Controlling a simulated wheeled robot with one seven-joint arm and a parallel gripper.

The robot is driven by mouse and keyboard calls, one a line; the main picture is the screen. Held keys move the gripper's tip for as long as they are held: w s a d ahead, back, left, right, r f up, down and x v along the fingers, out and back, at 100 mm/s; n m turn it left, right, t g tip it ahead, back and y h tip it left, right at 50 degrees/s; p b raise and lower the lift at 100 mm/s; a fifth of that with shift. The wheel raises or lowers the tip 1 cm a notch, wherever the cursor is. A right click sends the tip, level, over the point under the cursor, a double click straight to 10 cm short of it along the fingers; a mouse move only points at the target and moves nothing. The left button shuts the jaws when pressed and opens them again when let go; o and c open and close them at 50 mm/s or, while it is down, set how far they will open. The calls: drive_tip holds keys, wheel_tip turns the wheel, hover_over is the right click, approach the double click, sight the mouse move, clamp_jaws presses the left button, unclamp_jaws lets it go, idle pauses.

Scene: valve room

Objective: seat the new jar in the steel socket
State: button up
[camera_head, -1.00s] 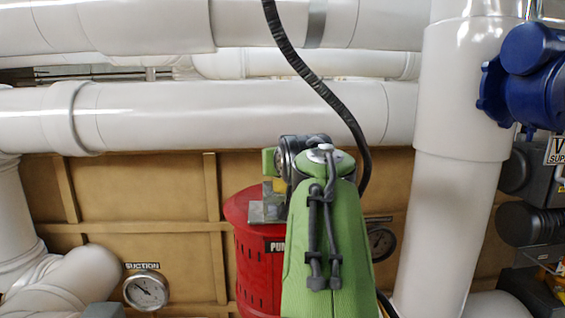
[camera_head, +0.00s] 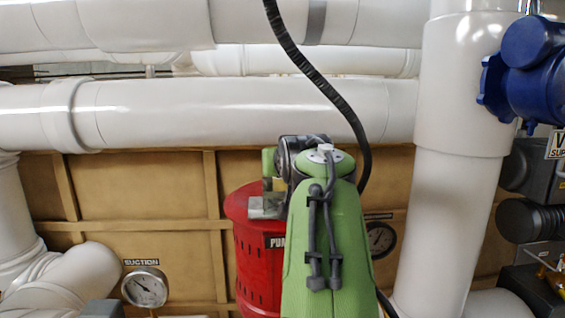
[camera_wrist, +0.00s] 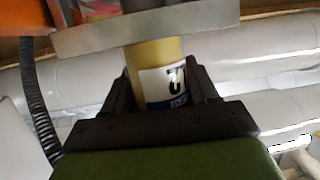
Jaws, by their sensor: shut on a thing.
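In the wrist view my gripper (camera_wrist: 160,78) is shut on a yellow-tan jar (camera_wrist: 155,56) with a white and blue label. The dark jaws stand on both sides of the jar's lower part. The jar's upper end goes out of sight at a grey metal body with a flat rim (camera_wrist: 215,27), which looks like the steel socket. I cannot tell how far the jar is inside it or whether it touches. In the head view my green arm hides the jar and jaws.
A red pump housing (camera_head: 257,262) stands behind my arm, with a small grey metal plate (camera_head: 267,207) in front. White pipes (camera_head: 220,115) run across above. A thick white upright pipe (camera_head: 455,215) and a blue valve body (camera_head: 530,80) are at right. A gauge (camera_head: 145,287) is at lower left.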

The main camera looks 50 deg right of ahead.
drive_tip(key=shift+f+b, duration=0.4)
drive_tip(key=shift+f, duration=0.05)
idle(0.5)
drive_tip(key=o, duration=1.6)
drive_tip(key=shift+r+p, duration=3.6)
drive_tip(key=shift+r, duration=0.25)
drive_tip(key=shift+f, duration=0.1)
drive_tip(key=shift+f, duration=0.1)
